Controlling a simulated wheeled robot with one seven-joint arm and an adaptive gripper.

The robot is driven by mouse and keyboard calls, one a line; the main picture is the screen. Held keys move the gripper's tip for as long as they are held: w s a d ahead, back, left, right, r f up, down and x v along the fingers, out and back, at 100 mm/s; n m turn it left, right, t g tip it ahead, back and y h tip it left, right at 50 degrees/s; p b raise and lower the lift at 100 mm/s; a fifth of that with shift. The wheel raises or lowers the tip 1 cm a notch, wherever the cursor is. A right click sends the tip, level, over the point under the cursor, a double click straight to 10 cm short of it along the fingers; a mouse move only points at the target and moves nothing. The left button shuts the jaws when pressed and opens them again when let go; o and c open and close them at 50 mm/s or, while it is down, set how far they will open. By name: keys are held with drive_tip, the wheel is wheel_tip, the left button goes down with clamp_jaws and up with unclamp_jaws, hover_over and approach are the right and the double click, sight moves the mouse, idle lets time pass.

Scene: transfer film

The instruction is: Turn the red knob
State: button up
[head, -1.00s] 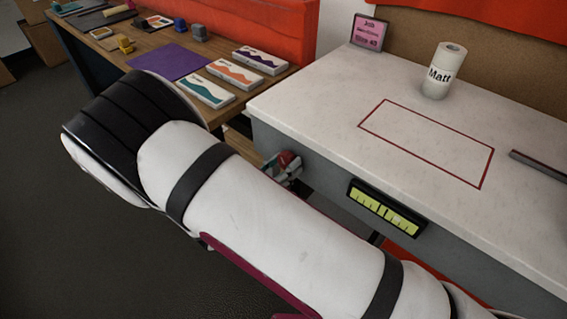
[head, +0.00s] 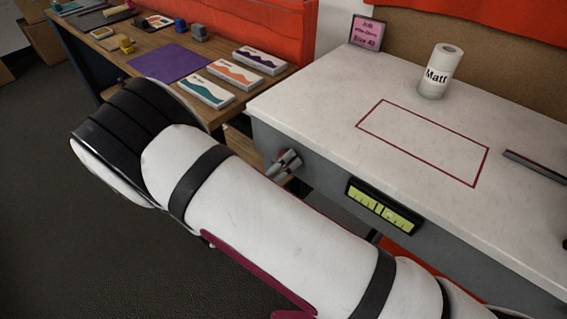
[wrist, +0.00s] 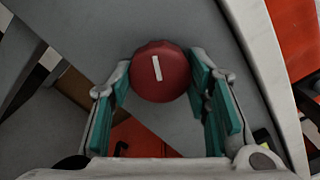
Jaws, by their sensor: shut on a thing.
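The red knob (wrist: 160,82) is round, with a short white line on its face that stands nearly upright, tilted slightly left at the top. My gripper (wrist: 161,74) has its teal-padded fingers on either side of the knob and is shut on it. In the head view, my gripper (head: 288,163) is at the grey front of the white-topped bench (head: 300,92), and only a little of the knob shows. A yellow-green gauge (head: 384,205) with dark marks sits on the bench front, right of the gripper.
My arm crosses the head view's lower middle. A white roll marked "Matt" (head: 440,72), a pink sign (head: 367,33) and a red-outlined rectangle (head: 423,142) are on the bench. A wooden table (head: 110,62) with cards and a purple sheet stands at left.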

idle(0.5)
drive_tip(key=o, duration=1.2)
drive_tip(key=shift+c, duration=0.2)
drive_tip(key=v, duration=1.2)
